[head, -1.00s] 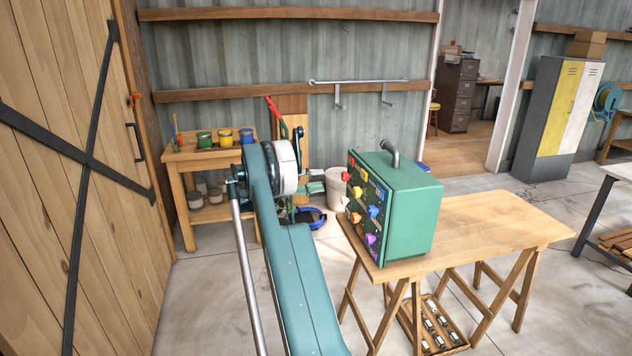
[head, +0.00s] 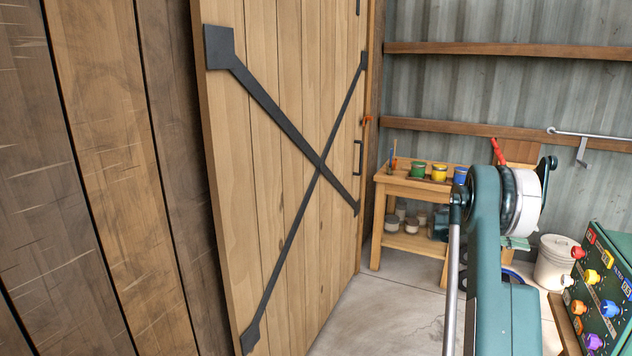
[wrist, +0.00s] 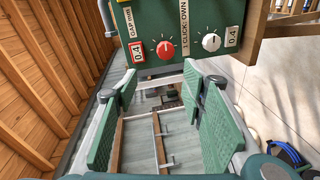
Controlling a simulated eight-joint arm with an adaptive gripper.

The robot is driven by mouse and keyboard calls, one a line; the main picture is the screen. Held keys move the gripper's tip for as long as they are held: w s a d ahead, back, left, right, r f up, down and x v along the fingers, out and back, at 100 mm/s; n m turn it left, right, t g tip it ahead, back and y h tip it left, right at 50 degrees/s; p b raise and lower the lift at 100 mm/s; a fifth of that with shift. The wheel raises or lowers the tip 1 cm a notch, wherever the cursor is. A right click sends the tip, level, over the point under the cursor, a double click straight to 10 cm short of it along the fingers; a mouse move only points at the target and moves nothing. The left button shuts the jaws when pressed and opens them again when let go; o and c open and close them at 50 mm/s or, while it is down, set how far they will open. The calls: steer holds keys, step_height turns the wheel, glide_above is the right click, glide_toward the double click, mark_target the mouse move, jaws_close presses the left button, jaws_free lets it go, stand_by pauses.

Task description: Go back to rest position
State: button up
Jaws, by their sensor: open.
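My gripper (wrist: 160,120) shows in the wrist view with its two green finger pads wide apart and nothing between them. Beyond the fingertips is a green control box with knobs (wrist: 182,12); a red knob and a white knob face the gripper, and the box looks apart from the fingers. In the head view my arm stands at the right and hides most of the gripper. The same box (head: 628,236) shows at the right edge of the head view, partly cut off, with several coloured knobs.
A large wooden door (head: 270,190) with black braces fills the left and middle. A wooden bench (head: 408,183) with paint pots stands behind my arm. A white bucket (head: 553,268) stands between my arm and the box. Bare floor (head: 375,310) lies before the door.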

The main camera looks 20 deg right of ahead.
steer(key=w+a+r+n+t+y, duration=0.1)
steer(key=w+a+r+n+t, duration=0.2)
steer(key=a, duration=0.6)
steer(key=w+a+r+t, duration=0.1)
steer(key=a+r+t, duration=0.25)
steer(key=a, duration=0.55)
steer(key=s+a+r+n+t+y, duration=0.1)
steer(key=a+r+n+t, duration=0.1)
steer(key=a, duration=0.9)
steer(key=s+a+r+n+t+y, duration=0.1)
steer(key=s+a+t+y, duration=0.1)
steer(key=a, duration=0.8)
steer(key=s+a+f+n+t+y, duration=0.1)
steer(key=s+a, duration=0.6)
steer(key=a, duration=0.7)
steer(key=s+a+f+n+t+y, duration=0.1)
steer(key=s+a+f+t+y, duration=0.2)
steer(key=a, duration=1.2)
steer(key=s+a+f+n+t+y, duration=0.1)
steer(key=s+a+f+t+y, duration=0.2)
steer(key=s+a, duration=0.9)
step_height(320, 180, down, 3)
steer(key=a+y, duration=0.2)
steer(key=shift+s+a+r+n, duration=0.2)
steer(key=shift+a+n, duration=0.1)
steer(key=shift+n, duration=0.1)
steer(key=shift+w+d, duration=0.1)
